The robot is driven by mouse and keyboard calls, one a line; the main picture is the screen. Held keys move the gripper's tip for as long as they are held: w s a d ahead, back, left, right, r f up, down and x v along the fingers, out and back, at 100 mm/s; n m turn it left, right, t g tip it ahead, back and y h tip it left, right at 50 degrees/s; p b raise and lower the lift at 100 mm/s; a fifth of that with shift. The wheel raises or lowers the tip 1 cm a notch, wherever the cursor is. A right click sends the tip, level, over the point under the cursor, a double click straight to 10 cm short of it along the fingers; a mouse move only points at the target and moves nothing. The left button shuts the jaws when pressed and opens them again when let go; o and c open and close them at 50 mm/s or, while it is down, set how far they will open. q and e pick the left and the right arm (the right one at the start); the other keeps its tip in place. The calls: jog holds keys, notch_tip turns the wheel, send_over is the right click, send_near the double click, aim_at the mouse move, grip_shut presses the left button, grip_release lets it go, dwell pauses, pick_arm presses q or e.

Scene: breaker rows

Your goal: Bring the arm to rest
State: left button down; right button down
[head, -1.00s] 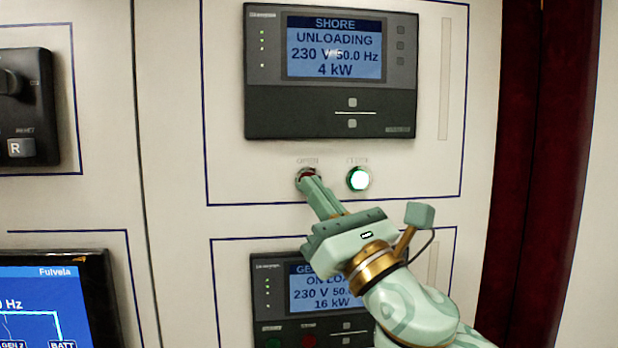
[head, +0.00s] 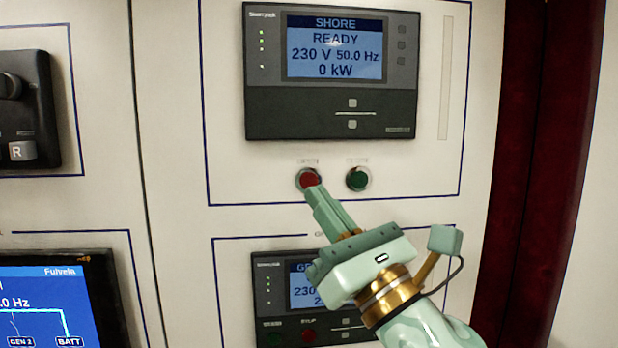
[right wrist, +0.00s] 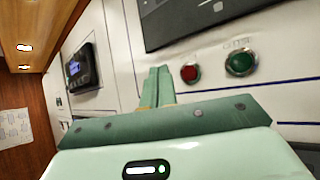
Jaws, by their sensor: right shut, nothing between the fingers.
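My right gripper (head: 318,194) is shut and empty. Its fingertips are just below the red open button (head: 309,179) under the shore panel; the head view does not clearly show a gap. In the right wrist view the shut fingers (right wrist: 158,75) point at the panel left of the red button (right wrist: 190,73). The green close button (head: 358,179) is to the right of the red one and unlit. The shore display (head: 335,48) reads READY, 230 V 50.0 Hz, 0 kW. My left gripper is not in view.
A generator unit (head: 263,290) sits below, partly hidden by my right gripper. A blue screen (head: 40,305) is at lower left and a black switch unit (head: 25,110) at upper left. A dark red post (head: 530,150) bounds the panel on the right.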

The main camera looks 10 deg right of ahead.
jog(key=shift+f, duration=0.1)
dwell(0.4)
jog(key=w+d+f+m+g+h, duration=0.1)
jog(key=d+f+m+g+h, duration=0.1)
jog(key=d+f+m+h, duration=0.65)
jog(key=w+d+f+m+g+h, duration=0.15)
jog(key=f+m+h, duration=0.35)
jog(key=f+m, duration=0.8)
jog(key=s+d+f+m+g+h, duration=0.2)
jog(key=s+d+f+m+g, duration=0.3)
jog(key=s+d+f+m, duration=0.5)
jog(key=s+d+f+m+g+h, duration=0.4)
jog(key=s+f, duration=0.5)
jog(key=f, duration=0.5)
jog(key=s+a+f+g+y+b, duration=0.2)
jog(key=f+b, duration=0.5)
jog(key=f, duration=1.3)
jog(key=s+a+f+g+y+b, duration=0.25)
jog(key=f+b, duration=0.45)
jog(key=f, duration=1.3)
jog(key=s+f+m+g+b, duration=0.1)
jog(key=s+f+m+b, duration=0.1)
jog(key=s+f+b, duration=0.4)
jog(key=s+f+m+g+y+b, duration=0.1)
jog(key=s+f+b, duration=0.5)
jog(key=s+f, duration=0.8)
notch_tip(320, 180, down, 9)
jog(key=shift+a+f+m+g, duration=0.2)
jog(key=shift+m+g, duration=0.15)
jog(key=shift+g, duration=0.25)
